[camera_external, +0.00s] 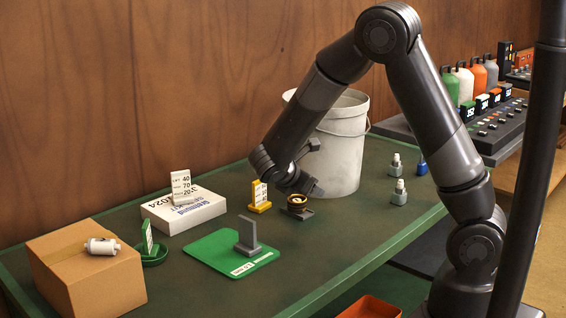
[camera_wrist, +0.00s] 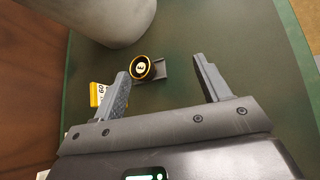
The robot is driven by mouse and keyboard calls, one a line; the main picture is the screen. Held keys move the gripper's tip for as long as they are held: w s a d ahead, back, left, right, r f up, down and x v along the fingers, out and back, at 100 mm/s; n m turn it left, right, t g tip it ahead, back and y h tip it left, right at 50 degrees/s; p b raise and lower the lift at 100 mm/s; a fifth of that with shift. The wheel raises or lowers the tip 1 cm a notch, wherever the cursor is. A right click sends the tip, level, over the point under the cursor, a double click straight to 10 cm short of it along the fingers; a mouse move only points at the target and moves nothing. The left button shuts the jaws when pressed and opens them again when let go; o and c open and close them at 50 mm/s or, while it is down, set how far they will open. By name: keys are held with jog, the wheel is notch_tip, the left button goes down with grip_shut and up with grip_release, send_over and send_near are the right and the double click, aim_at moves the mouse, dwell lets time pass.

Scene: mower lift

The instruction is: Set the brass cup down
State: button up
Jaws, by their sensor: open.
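The brass cup (camera_external: 297,200) is small and round, with a gold rim and a dark middle. It sits upright on or against a small dark grey stand (camera_external: 298,213) on the green bench, in front of the white bucket. In the wrist view the cup (camera_wrist: 142,68) shows its gold rim and a pale mark inside, close to the left finger. My gripper (camera_external: 305,188) is open just above and beside the cup. Its two fingers (camera_wrist: 172,68) are spread wide with nothing clamped between them. Whether the left finger touches the cup cannot be told.
A yellow number tag (camera_external: 260,196) stands just left of the cup. The bucket (camera_external: 340,150) is close behind. A green mat (camera_external: 215,250) with a grey bracket (camera_external: 247,236) lies front left. Grey fittings (camera_external: 399,192) stand right. A cardboard box (camera_external: 90,270) occupies the left end.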

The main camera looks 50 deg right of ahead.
jog(key=s+a+r+m+t+y, duration=0.1)
jog(key=s+a+r+m+y, duration=0.1)
jog(key=s+r+m+y, duration=0.3)
jog(key=s+a+r+m+t+y, duration=0.1)
jog(key=s+a+r+m+y, duration=0.2)
jog(key=s+r+m, duration=0.9)
jog(key=s+y, duration=0.2)
jog(key=s, duration=0.5)
jog(key=shift+s+t+y, duration=0.35)
jog(key=shift+t+y, duration=0.05)
